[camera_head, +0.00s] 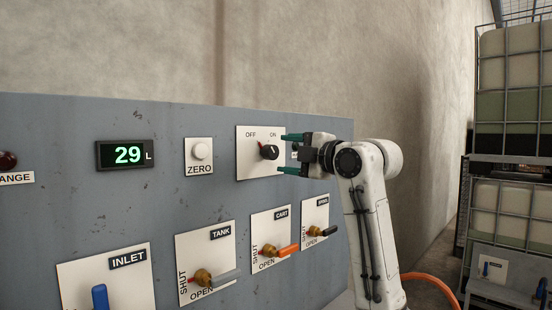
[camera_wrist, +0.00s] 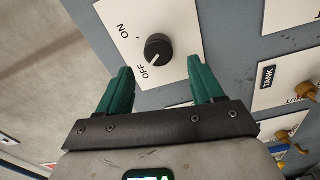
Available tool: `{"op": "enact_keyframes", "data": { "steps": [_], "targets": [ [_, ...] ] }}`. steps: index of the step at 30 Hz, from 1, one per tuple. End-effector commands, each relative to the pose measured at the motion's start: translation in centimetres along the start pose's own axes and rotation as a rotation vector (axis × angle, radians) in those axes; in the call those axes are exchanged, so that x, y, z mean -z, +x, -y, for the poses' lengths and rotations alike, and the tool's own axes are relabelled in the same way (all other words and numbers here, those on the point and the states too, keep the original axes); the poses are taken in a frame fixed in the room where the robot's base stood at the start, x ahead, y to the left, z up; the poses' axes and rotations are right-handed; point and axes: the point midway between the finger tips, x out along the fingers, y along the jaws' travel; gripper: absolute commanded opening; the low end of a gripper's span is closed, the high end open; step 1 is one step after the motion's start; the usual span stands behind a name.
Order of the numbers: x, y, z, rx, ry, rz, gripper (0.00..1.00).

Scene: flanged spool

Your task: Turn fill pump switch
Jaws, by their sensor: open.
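The switch is a black round knob (camera_head: 269,152) on a white plate (camera_head: 246,166) marked OFF at left and ON at right. It also shows in the wrist view (camera_wrist: 158,47), where its pale pointer line points toward the OFF label. My gripper (camera_head: 282,154) has two green fingers, open and empty. It faces the panel just to the right of the knob in the head view. In the wrist view my gripper (camera_wrist: 164,66) has the knob ahead, between the lines of its fingers, with no visible contact.
The grey panel (camera_head: 60,200) also bears a display (camera_head: 125,154) reading 29 L, a ZERO button (camera_head: 201,150), and valve handles below: INLET (camera_head: 100,296), TANK (camera_head: 222,279), an orange CART handle (camera_head: 287,250) and a dark one (camera_head: 329,231). Caged tanks (camera_head: 510,100) stand at far right.

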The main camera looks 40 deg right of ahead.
Motion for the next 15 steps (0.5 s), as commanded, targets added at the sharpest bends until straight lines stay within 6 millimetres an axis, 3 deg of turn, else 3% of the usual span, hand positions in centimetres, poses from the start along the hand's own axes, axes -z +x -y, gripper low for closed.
{"op": "enact_keyframes", "data": {
  "steps": [6,15],
  "targets": [
    [0.0,-3.2,0.1,-0.001,-0.001,0.0,0.67],
    [0.1,-4.1,0.0,0.001,0.0,-0.001,0.67]
  ]
}}
